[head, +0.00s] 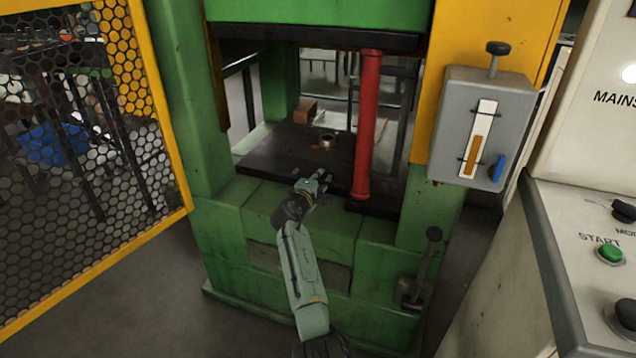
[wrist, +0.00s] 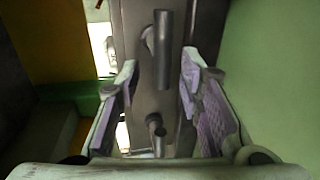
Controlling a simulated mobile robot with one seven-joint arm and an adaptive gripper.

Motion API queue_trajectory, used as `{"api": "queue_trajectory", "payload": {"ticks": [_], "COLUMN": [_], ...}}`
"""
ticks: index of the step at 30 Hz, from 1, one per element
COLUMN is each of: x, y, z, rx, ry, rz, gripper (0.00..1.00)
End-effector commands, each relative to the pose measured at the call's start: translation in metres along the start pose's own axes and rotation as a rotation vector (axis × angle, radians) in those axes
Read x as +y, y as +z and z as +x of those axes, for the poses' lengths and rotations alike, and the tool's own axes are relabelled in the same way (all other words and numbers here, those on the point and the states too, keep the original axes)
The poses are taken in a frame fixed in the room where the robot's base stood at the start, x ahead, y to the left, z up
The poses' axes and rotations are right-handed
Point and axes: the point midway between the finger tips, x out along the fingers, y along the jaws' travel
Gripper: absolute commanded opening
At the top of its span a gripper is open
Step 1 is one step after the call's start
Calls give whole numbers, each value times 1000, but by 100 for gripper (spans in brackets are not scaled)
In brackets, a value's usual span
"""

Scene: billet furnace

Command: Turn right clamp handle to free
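In the wrist view, a grey metal bar handle (wrist: 164,50) stands out from a dark metal plate (wrist: 190,12), just beyond my fingertips. A second, shorter round metal piece (wrist: 156,135) shows lower down between the fingers. I cannot tell which of them is the right clamp handle, or how it is turned. My gripper (wrist: 159,68) is open, with purple-padded fingers apart and nothing held between them. In the head view, my gripper (head: 316,183) is at the front edge of the press bed, left of the red post; no clamp handle is clear there.
The red post (head: 368,125) stands right of my gripper. The dark press bed (head: 275,148) carries a small metal ring (head: 327,141) and a brown block (head: 304,110). A grey gauge box (head: 495,95), floor-side lever (head: 428,265) and control panel (head: 590,225) are right; a yellow-framed mesh guard (head: 172,150) is left.

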Motion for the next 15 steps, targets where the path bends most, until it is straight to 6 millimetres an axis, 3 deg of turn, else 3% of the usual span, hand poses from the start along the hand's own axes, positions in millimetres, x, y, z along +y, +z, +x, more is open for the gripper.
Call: {"api": "queue_trajectory", "payload": {"ticks": [7, 15], "x": [-2, -1], "y": [-1, 0], "z": [-20, -71], "rx": [2, 2], "ry": [-1, 0], "rz": [2, 2], "gripper": [34, 34]}}
